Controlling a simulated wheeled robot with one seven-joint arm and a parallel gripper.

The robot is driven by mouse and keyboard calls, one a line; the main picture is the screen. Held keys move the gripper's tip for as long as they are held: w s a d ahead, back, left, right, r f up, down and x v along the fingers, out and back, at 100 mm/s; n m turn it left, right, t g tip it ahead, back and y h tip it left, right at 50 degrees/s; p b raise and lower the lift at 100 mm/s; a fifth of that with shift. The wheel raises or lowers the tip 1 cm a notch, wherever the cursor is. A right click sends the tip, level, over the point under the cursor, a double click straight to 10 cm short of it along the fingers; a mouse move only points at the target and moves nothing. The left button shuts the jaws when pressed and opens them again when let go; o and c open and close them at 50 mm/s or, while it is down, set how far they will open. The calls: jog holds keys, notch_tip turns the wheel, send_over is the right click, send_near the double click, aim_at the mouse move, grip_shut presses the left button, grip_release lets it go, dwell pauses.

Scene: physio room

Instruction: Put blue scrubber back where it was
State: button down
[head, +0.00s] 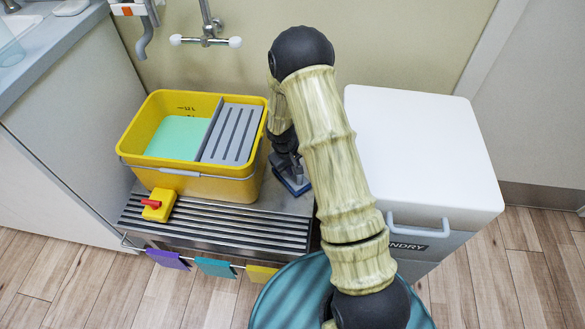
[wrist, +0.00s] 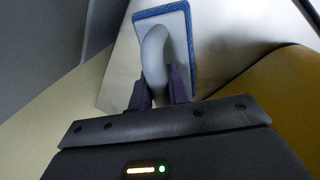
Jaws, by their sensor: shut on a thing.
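The blue scrubber (head: 294,184) is at the right end of the metal slatted stand (head: 215,228), just right of the yellow bucket, in the head view. In the wrist view the scrubber (wrist: 188,50) has a pale top, a blue edge and a light curved handle. My gripper (wrist: 161,95) is shut on that handle, with dark fingers on both sides. In the head view my gripper (head: 287,160) is partly hidden by my arm. The scrubber lies flat at or very near the steel surface; I cannot tell whether it touches.
The yellow bucket (head: 190,186) holds green liquid and a grey slotted insert. A yellow block with a red part (head: 158,205) sits at the stand's left front. Coloured cloths (head: 215,267) hang from the front rail. A white-lidded laundry bin (head: 425,150) stands right. Wall taps (head: 207,40) are behind.

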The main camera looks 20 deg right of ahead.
aim_at(287, 178)
jog(key=shift+r, duration=0.1)
jog(key=c, duration=1.3)
grip_release()
jog(key=shift+c, duration=0.2)
notch_tip(287, 178, up, 12)
jog(key=a+p, duration=0.2)
jog(key=p, duration=0.2)
jog(key=shift+s, duration=0.45)
